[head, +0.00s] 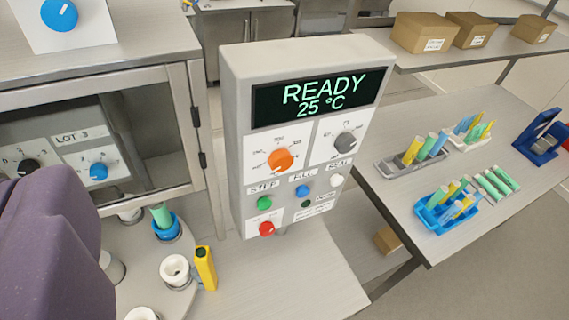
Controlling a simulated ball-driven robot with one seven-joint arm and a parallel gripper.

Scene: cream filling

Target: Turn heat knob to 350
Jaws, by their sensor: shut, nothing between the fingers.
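The control box (236,130) stands upright in the middle of the view. Its dark display (320,95) reads READY and 25 °C in green. An orange knob (280,159) sits on a white scale panel at the left of the box, and a grey knob (346,145) sits on another at the right. The scale markings are too small to read, so I cannot tell for sure which is the heat knob. Nothing touches either knob. My gripper is not in view. A purple shape, apparently part of my arm, fills the lower left.
Below the knobs are green (265,203), blue (302,190), white (336,181) and red (267,228) controls. A glass-fronted cabinet (180,120) stands left. A yellow tool (205,268) stands below. A table (450,170) with tube racks is at right.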

